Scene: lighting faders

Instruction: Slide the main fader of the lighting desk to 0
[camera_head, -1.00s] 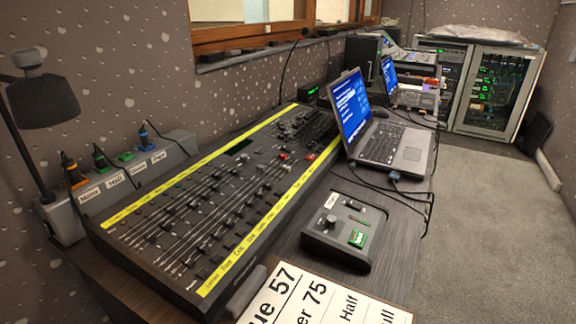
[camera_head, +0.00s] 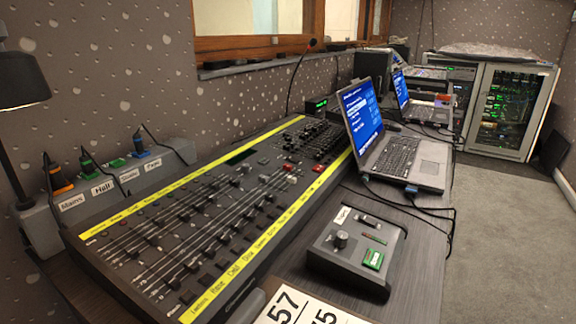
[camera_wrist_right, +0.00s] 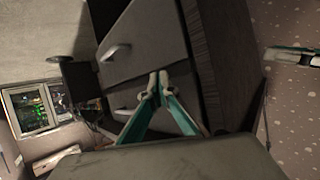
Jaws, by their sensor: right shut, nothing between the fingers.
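The large dark desk (camera_head: 205,225) with yellow label strips and several rows of faders (camera_head: 185,225) lies along the wall in the head view. A small dark control box (camera_head: 325,262) stands to its right, with a round knob (camera_head: 341,239) and a green panel (camera_head: 373,259). I cannot tell which control is the main fader. My right gripper (camera_wrist_right: 156,82) shows only in the right wrist view, its teal-sided fingers shut and empty in front of grey drawers. A white and teal part (camera_wrist_right: 292,54) at that view's right edge looks like my left gripper; its jaws are unclear.
Two open laptops (camera_head: 408,160) stand beyond the box, with cables trailing over the table edge. A black lamp (camera_head: 20,82) and a grey connector box (camera_head: 45,222) are at the left. A card with large numbers (camera_head: 300,308) lies in front. Carpet (camera_head: 490,240) is clear at right.

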